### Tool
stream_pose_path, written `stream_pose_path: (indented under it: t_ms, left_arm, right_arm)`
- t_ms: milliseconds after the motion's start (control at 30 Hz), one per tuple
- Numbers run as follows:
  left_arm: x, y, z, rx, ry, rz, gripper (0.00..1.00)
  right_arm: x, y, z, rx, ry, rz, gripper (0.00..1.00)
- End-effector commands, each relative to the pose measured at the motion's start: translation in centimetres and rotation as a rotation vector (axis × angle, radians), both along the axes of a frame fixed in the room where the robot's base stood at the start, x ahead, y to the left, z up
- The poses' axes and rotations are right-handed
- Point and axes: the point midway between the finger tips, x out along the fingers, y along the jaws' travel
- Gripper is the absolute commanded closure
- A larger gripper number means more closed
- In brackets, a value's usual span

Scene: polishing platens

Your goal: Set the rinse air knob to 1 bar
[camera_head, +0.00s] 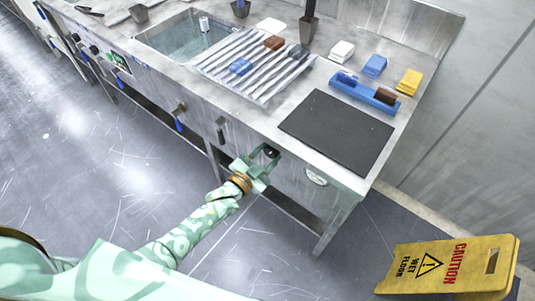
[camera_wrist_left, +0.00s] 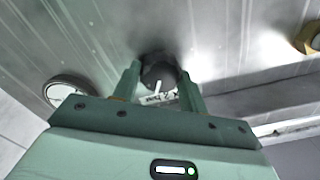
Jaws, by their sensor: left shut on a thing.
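The rinse air knob is a dark round knob (camera_head: 270,152) on the front panel of the steel bench, below the black mat. It also shows in the left wrist view (camera_wrist_left: 158,72), with a white pointer line and a small printed label partly hidden below it. My left gripper (camera_head: 268,157) has its two green fingers on either side of the knob and is shut on it; the fingers also show in the left wrist view (camera_wrist_left: 162,82). A round white gauge (camera_head: 316,177) sits to the right of the knob; it shows at the left in the wrist view (camera_wrist_left: 70,90). Its reading is too small to tell.
A lever handle (camera_head: 221,130) and a blue-handled tap (camera_head: 179,118) stick out of the panel to the left. A black mat (camera_head: 338,131), a ribbed rack (camera_head: 254,64) and a blue tray (camera_head: 363,95) lie on top. A yellow caution sign (camera_head: 450,266) stands at lower right.

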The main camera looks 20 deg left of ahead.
Motion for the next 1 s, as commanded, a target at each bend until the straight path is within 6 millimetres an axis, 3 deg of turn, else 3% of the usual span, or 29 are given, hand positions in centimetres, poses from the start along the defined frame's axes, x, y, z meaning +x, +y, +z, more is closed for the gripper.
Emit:
stream_pose_path:
  t_ms: [233,267,300,333,667,833,1000]
  left_arm:
    - [-0.1,0.1,-0.3,0.004,0.006,0.000,0.80]
    - [-0.1,0.1,-0.3,0.004,0.006,0.000,0.49]
    - [-0.1,0.1,-0.3,0.004,0.005,0.000,0.38]
    - [-0.1,0.1,-0.2,0.004,0.004,0.001,0.36]
    - [-0.4,0.2,-0.1,0.003,0.001,0.000,0.36]
    - [-3.0,1.1,0.2,0.005,0.002,0.000,0.36]
    - [-7.4,2.7,0.2,0.004,0.003,0.000,0.36]
  right_arm:
    - [0.0,0.0,0.0,0.000,0.000,0.000,0.33]
    - [0.0,0.0,0.0,0.000,0.000,0.000,0.33]
    - [0.0,0.0,0.0,0.000,0.000,0.000,0.33]
    - [0.0,0.0,0.0,0.000,0.000,0.000,0.33]
    - [0.0,0.0,0.1,0.000,-0.001,0.000,0.33]
    - [0.3,0.1,1.0,0.001,-0.008,0.000,0.33]
    - [0.7,0.1,2.0,0.001,-0.016,-0.001,0.33]
